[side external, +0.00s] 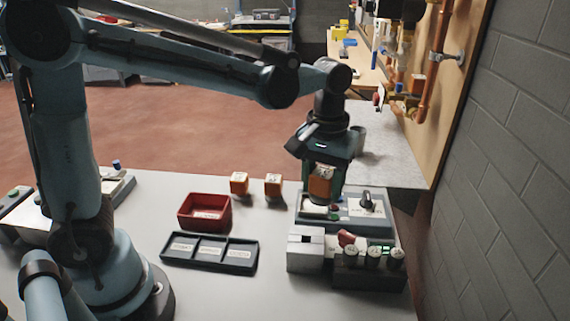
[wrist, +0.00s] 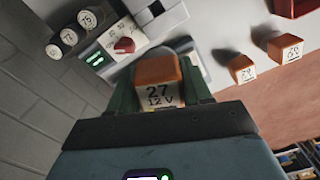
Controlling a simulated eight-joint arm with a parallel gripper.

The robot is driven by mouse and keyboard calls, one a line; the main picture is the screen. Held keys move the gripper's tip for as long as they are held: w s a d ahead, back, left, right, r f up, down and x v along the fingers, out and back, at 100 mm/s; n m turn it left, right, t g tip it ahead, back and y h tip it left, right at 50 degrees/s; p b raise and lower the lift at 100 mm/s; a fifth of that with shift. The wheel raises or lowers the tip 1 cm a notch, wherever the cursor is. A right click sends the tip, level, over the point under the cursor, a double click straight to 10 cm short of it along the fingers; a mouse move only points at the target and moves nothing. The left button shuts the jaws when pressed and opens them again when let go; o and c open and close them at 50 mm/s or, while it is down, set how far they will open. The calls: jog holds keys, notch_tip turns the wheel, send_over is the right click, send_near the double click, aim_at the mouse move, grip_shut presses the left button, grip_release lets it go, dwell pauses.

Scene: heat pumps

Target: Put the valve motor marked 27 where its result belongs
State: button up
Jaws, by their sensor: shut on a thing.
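The valve motor marked 27 (wrist: 157,82) has an orange cap and a white body that also reads 12 V. My gripper (wrist: 160,90) is shut on it, with one green finger on each side. In the side view my gripper (side external: 322,190) holds the motor (side external: 320,186) above the left part of a grey-green panel (side external: 350,218) with a black knob. Whether the motor touches the panel is hidden. A dark tray (side external: 209,266) has three labelled compartments, which look empty. A red bin (side external: 204,225) with a label stands behind it. Their labels are too small to read.
Two other orange-and-white motors (side external: 239,183) (side external: 273,185) stand behind the red bin. The table between tray and block is clear.

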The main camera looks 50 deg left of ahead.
jog(key=s+a+f, duration=0.2)
jog(key=s, duration=0.3)
jog(key=s+a+f, duration=0.2)
jog(key=s, duration=0.3)
jog(key=s+a+f, duration=0.2)
jog(key=s+a, duration=0.1)
jog(key=s, duration=0.2)
jog(key=shift+s, duration=0.1)
jog(key=shift+f, duration=1.55)
jog(key=shift+f, duration=1.2)
jog(key=o, duration=1.4)
jog(key=shift+c, duration=0.2)
jog(key=shift+r, duration=0.1)
notch_tip(320, 180, up, 12)
